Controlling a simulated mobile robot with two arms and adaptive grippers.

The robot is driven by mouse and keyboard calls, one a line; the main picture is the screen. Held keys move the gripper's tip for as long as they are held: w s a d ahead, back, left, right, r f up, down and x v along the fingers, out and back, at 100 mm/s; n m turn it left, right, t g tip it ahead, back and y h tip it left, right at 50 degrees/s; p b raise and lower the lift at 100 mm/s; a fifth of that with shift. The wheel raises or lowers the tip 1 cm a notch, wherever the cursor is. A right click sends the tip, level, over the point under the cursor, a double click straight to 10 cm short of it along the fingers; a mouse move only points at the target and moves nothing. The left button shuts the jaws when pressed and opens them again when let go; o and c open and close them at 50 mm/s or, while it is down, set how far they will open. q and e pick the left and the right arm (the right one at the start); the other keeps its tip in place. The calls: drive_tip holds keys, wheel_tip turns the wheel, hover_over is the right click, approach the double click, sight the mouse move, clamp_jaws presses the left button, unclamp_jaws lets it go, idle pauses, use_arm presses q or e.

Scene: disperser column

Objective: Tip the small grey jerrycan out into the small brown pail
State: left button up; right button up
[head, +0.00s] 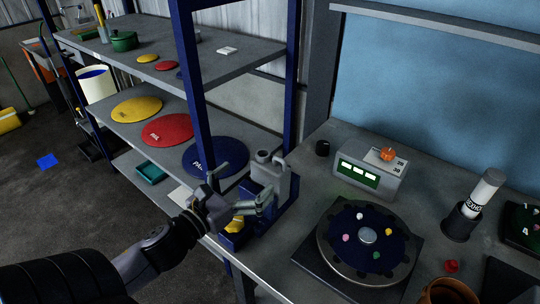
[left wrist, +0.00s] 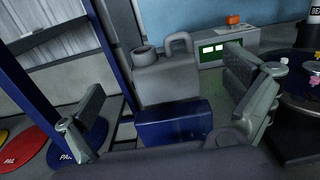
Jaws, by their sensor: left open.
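The small grey jerrycan (head: 284,182) stands upright at the left end of the workbench, by the blue shelf post. Its spout and looped handle show in the left wrist view (left wrist: 165,82), above a blue box (left wrist: 174,122). My left gripper (head: 238,188) is open just in front of the jerrycan. In the left wrist view its fingers (left wrist: 168,92) stand apart, one on each side of the jerrycan, with nothing held. The small brown pail (head: 449,291) is at the bottom edge of the head view, partly cut off. My right gripper is not seen.
A turntable (head: 367,236) with coloured pieces lies between jerrycan and pail. A white bottle (head: 485,190) stands right. The shelf (head: 190,127) with coloured discs is left.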

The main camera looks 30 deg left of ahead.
sight(270, 163)
use_arm(q)
drive_tip(key=w, duration=0.2)
drive_tip(key=shift+w+r+p, duration=0.15)
drive_tip(key=shift+w+p, duration=0.2)
drive_tip(key=w, duration=0.1)
drive_tip(key=w+p, duration=0.1)
drive_tip(key=w, duration=0.3)
drive_tip(key=shift+w+d, duration=0.2)
drive_tip(key=shift+d, duration=0.1)
drive_tip(key=shift+w+f, duration=0.2)
drive_tip(key=shift+w, duration=0.2)
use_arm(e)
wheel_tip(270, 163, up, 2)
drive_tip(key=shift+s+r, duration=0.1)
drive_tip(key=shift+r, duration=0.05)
use_arm(q)
drive_tip(key=shift+c, duration=0.5)
drive_tip(key=c, duration=1.7)
drive_tip(key=shift+r+p, duration=4.5)
drive_tip(key=shift+r, duration=0.15)
drive_tip(key=shift+c, duration=0.2)
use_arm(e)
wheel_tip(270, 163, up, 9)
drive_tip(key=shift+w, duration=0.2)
use_arm(q)
drive_tip(key=shift+d, duration=0.1)
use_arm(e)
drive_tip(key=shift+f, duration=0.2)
